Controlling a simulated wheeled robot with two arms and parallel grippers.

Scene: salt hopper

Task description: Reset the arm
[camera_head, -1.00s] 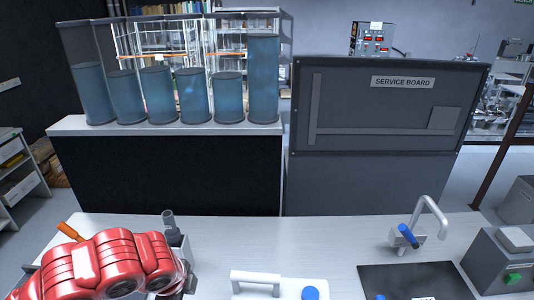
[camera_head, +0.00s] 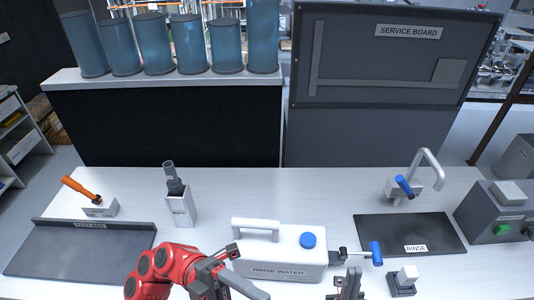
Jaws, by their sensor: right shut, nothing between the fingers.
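My right gripper (camera_head: 350,272) pokes in at the bottom edge, right of centre, as dark upright fingers. It is shut and empty, in front of the rinse water jug. My left arm is red and comes in at the lower left. Its grey-black left gripper (camera_head: 234,276) is by the jug's left end, and its finger opening is hard to make out. The white rinse water jug (camera_head: 285,262) has a blue cap and lies on the bench (camera_head: 300,190). A blue-handled part (camera_head: 375,253) is at the jug's right end.
A dark tray (camera_head: 85,250) and an orange-handled item (camera_head: 82,190) are at left, beside a grey holder (camera_head: 180,208). A rinse mat (camera_head: 400,235), a blue-handled tap (camera_head: 404,187), a small white-topped block (camera_head: 404,280) and a control box (camera_head: 500,212) are at right. The bench's back middle is clear.

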